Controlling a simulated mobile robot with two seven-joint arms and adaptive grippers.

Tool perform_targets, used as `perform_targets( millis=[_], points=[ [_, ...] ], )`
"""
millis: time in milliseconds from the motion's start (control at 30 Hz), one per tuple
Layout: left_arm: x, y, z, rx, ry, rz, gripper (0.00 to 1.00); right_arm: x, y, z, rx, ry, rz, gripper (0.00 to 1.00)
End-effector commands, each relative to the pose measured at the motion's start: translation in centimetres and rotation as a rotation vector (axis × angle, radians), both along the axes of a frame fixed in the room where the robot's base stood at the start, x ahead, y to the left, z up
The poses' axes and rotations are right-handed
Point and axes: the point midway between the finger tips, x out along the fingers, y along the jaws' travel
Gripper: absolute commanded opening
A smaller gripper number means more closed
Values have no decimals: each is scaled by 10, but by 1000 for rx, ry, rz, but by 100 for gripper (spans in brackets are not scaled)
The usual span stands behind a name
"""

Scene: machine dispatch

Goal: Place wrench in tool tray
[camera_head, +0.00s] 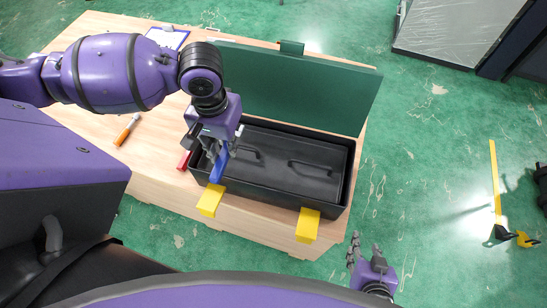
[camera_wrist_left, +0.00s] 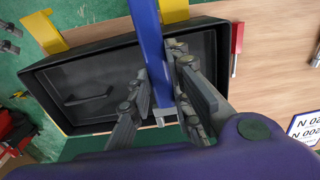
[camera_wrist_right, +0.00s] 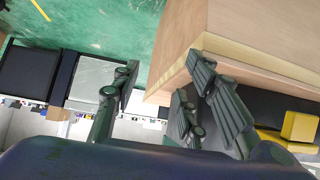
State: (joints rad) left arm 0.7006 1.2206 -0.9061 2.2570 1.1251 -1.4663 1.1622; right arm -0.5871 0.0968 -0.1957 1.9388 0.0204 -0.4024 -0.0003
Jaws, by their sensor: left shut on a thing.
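A blue wrench (camera_head: 218,167) is held in my left gripper (camera_head: 214,148), over the left end of the open toolbox. In the left wrist view the blue wrench (camera_wrist_left: 152,45) runs between the two fingers, with a grey end low down. The black tool tray (camera_head: 275,167) with two handles sits inside the toolbox, and no tool shows in its visible part. It also shows in the left wrist view (camera_wrist_left: 113,70). My right gripper (camera_wrist_right: 163,68) is open and empty, off the table's front right corner.
The toolbox's green lid (camera_head: 290,85) stands open behind it. Yellow latches (camera_head: 308,225) hang at its front. An orange-handled screwdriver (camera_head: 127,129), a red tool (camera_head: 184,160) and a clipboard (camera_head: 168,37) lie on the wooden table (camera_head: 155,170).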

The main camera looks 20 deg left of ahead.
Motion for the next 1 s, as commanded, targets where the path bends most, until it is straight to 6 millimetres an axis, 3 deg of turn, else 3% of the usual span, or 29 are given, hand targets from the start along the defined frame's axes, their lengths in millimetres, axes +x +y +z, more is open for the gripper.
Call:
perform_targets(
  millis=[133,333,500,700,1000],
  points=[
    [-1,-4,-13,-4,-1,-2,0,-15,2,-9,4,32,-3,40],
    [31,-38,-35,-5,1,-3,0,-34,1,-22,3,73,-7,40],
    [58,-66,-56,-2,4,-2,0,-31,-1,-22,1,63,-9,40],
    [76,-85,-91,-1,4,-3,0,-22,-5,-17,-4,41,-13,40],
    [88,-96,-108,-2,1,-3,0,-25,-4,-22,-3,50,-15,40]
  ],
)
